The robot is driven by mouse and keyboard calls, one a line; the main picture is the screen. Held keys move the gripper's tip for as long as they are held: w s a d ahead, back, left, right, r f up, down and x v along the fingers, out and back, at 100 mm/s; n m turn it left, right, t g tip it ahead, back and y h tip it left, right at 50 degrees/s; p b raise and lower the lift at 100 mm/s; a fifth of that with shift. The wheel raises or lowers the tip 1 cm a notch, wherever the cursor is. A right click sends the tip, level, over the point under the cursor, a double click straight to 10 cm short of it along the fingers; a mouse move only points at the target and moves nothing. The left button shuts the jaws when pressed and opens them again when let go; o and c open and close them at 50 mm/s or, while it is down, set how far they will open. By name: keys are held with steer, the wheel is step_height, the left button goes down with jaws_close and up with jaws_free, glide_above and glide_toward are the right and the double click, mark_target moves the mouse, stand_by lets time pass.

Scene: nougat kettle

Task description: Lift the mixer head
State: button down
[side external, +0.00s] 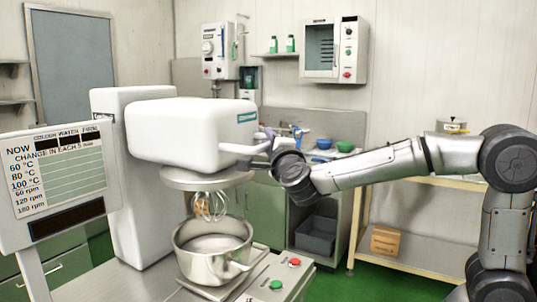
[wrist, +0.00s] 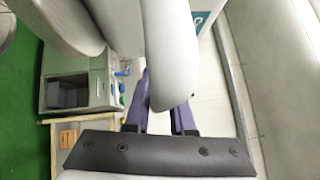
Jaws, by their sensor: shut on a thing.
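The white mixer head (side external: 185,130) stands on its column (side external: 140,190), roughly level. Its wire whisk (side external: 210,206) hangs over the steel kettle (side external: 213,250), its lower end near the rim. A pale handle (side external: 238,149) juts from the head's front right. My gripper (side external: 268,141) is shut on this handle. In the wrist view the handle (wrist: 168,55) runs down between the purple fingers of my gripper (wrist: 160,113). The handle hides part of the fingers, so their full contact does not show.
A panel with red (side external: 294,262) and green buttons is right of the kettle. A sign board (side external: 60,170) stands at left. Behind are a sink counter with bowls (side external: 345,146) and a shelf with a wooden box (side external: 385,241). The space above the head looks clear.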

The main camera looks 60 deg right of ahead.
steer(key=shift+f, duration=0.1)
steer(key=c, duration=0.8)
jaws_free()
steer(key=shift+o, duration=0.2)
steer(key=shift+a, duration=0.1)
steer(key=v, duration=1.3)
steer(key=shift+s+a, duration=0.2)
steer(key=shift+s, duration=0.05)
steer(key=shift+f, duration=0.1)
